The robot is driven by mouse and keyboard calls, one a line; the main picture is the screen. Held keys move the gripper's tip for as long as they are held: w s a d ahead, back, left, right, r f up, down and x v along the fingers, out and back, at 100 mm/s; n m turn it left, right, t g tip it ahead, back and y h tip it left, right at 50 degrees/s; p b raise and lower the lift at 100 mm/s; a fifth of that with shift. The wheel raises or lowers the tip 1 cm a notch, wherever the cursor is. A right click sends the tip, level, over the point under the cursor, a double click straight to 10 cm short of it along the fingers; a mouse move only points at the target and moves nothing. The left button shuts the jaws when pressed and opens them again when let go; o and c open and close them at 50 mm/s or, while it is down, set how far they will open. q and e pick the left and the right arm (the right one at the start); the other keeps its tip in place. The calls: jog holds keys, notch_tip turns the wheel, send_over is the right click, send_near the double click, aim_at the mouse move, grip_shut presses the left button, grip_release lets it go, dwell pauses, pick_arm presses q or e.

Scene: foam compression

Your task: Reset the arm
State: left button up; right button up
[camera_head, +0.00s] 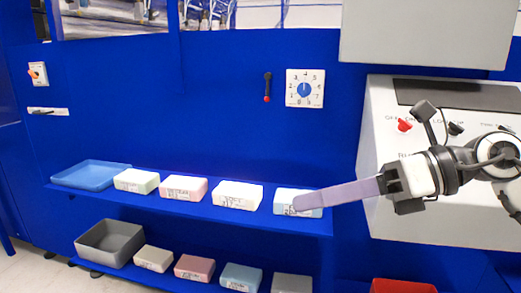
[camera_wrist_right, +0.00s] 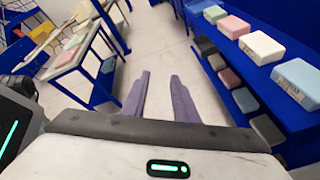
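My right arm comes in from the right in the head view, in front of the grey machine. I cannot tell from the head view how far the fingers are from the block. My left arm and gripper are not in view.
The upper blue shelf (camera_head: 180,208) holds a blue tray (camera_head: 90,174) and several labelled blocks. A grey bin (camera_head: 108,243) and more blocks sit below. A grey machine (camera_head: 383,165) with a red knob (camera_head: 404,125) stands behind my arm. A white dial (camera_head: 305,99) is on the wall.

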jog(key=s+a+f+m+y, duration=0.1)
jog(key=s+a+m+y, duration=0.15)
jog(key=a+y, duration=0.25)
jog(key=w+d+f+m+t+h, duration=0.2)
jog(key=d+f+m+t+h, duration=0.25)
jog(key=f+m+t, duration=0.75)
jog(key=w+d+f+m+t+h, duration=0.4)
jog(key=f+m, duration=0.5)
jog(key=m, duration=0.9)
jog(key=s+d+f+m+g+h, duration=0.1)
jog(key=s+f+m+g+h, duration=0.2)
jog(key=s+f, duration=0.8)
jog(key=s+d+f+m+g+h, duration=0.2)
jog(key=s+f+m+g+h, duration=0.2)
jog(key=s+f+m+g, duration=0.3)
jog(key=s+f, duration=0.4)
jog(key=f, duration=0.6)
jog(key=shift+s+d+g, duration=0.2)
jog(key=shift+s+g, duration=0.1)
jog(key=shift+s, duration=0.05)
jog(key=shift+d+m, duration=0.1)
jog(key=shift+m, duration=0.15)
